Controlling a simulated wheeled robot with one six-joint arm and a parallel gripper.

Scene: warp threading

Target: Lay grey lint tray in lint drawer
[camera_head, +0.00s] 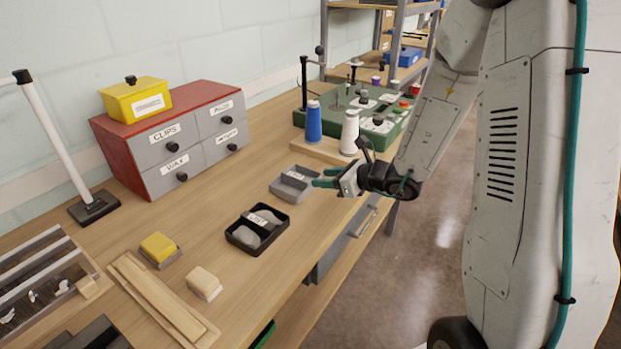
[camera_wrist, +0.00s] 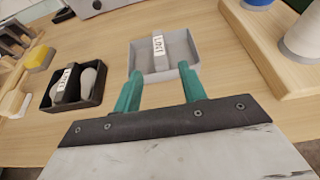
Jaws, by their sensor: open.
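The grey lint tray (camera_head: 283,189) sits on the bench near its front edge, an open shallow box with a white label on a bar across it. It also shows in the wrist view (camera_wrist: 184,43), upright and seemingly empty. My gripper (camera_head: 322,178) is open beside the tray's right end in the head view. In the wrist view its teal fingers (camera_wrist: 160,70) point at the tray's near wall, with nothing held between them. A red cabinet (camera_head: 119,157) has several shut grey drawers; CLIPS and WAX are readable. I cannot tell which drawer is for lint.
A black tray (camera_head: 231,240) with grey lumps stands beside the grey tray. Blue (camera_head: 313,122) and white (camera_head: 349,133) spools stand on a wooden block behind my gripper. A yellow box (camera_head: 135,100) tops the cabinet. Bench between cabinet and trays is clear.

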